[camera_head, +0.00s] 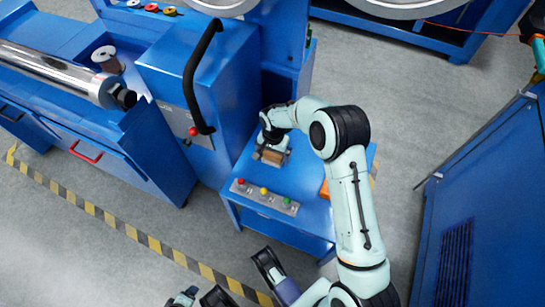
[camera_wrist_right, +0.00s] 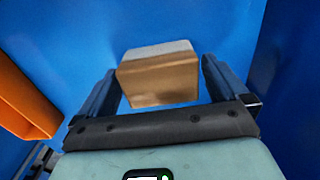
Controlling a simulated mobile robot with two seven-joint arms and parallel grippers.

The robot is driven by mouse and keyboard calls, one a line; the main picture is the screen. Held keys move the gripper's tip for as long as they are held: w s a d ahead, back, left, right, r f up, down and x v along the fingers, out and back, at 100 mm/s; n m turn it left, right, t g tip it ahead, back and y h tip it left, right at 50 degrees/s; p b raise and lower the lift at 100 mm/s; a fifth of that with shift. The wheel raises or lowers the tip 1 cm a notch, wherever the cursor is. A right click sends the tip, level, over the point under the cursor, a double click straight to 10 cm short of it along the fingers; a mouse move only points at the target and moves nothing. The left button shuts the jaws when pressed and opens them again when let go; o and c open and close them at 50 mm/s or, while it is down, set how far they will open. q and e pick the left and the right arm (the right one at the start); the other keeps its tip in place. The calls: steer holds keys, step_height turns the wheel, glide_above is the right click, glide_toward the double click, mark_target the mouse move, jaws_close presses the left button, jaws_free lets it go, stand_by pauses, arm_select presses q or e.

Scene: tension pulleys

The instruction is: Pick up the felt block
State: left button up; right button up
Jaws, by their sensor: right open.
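The felt block (camera_head: 268,157) is a brown block with a pale grey-white face, on the blue worktop. In the right wrist view the block (camera_wrist_right: 158,85) lies between the two fingers of my right gripper (camera_wrist_right: 158,68), with a visible gap on each side. My right gripper (camera_head: 274,140) is open over the block in the head view, partly covering it. Dark gripper-like parts of mine show at the bottom edge of the head view, cut off by the frame; I cannot tell their opening.
A button strip (camera_head: 264,196) with red, yellow and green buttons sits at the worktop's front. An orange object (camera_head: 324,189) lies to the right, beside my arm; it also shows in the wrist view (camera_wrist_right: 25,100). A blue machine housing with a black handle (camera_head: 196,80) stands left.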

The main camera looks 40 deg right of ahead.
steer(key=shift+f, duration=0.3)
arm_select(q)
steer(key=shift+s+f, duration=0.15)
steer(key=shift+s, duration=0.1)
arm_select(e)
steer(key=c, duration=0.9)
steer(key=shift+r, duration=0.1)
step_height(320, 180, up, 5)
steer(key=shift+w+r+p, duration=0.1)
steer(key=shift+p, duration=0.6)
arm_select(q)
steer(key=s+d+r+g+h+p, duration=0.1)
steer(key=s+d+r+p, duration=0.2)
steer(key=s+r, duration=0.2)
steer(key=shift+s+d+r+m+g, duration=0.25)
steer(key=shift+s+r+m+g, duration=0.05)
steer(key=shift+g, duration=0.1)
arm_select(e)
step_height(320, 180, up, 15)
steer(key=shift+f, duration=0.1)
